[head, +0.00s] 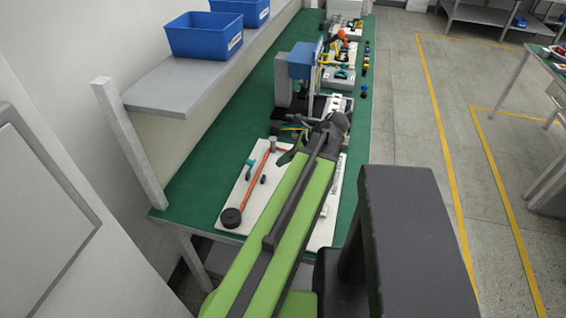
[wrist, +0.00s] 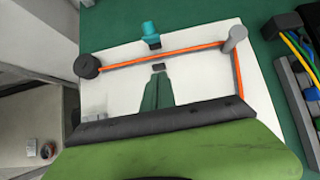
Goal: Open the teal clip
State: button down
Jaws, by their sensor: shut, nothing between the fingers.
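The teal clip (wrist: 150,30) shows at the upper middle of the wrist view, with a small dark piece at its lower end, beside the orange cord (wrist: 195,48). A separate small black piece (wrist: 158,66) lies just below the cord. In the head view the teal clip (head: 251,169) is on the white board (head: 237,199), left of my arm. My gripper (wrist: 158,77) is shut and empty, its dark green fingers pointing toward the black piece and the clip. It appears apart from the clip. In the head view, my gripper (head: 286,157) is partly hidden by my arm.
The orange cord runs between a black round spool (wrist: 87,66) and a grey post (wrist: 236,38). Coloured cables (wrist: 300,45) lie right of the board. A blue bin (head: 203,36) stands on the shelf. Green table surface is bare left of the board.

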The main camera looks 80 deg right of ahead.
jog(key=b+x, duration=0.4)
jog(key=x, duration=0.2)
jog(key=shift+f, duration=0.45)
jog(key=w+r+p, duration=0.2)
jog(key=w, duration=0.1)
jog(key=shift+d+r+p, duration=0.2)
jog(key=shift+r+p, duration=0.1)
jog(key=shift+r, duration=0.05)
jog(key=shift+w, duration=0.25)
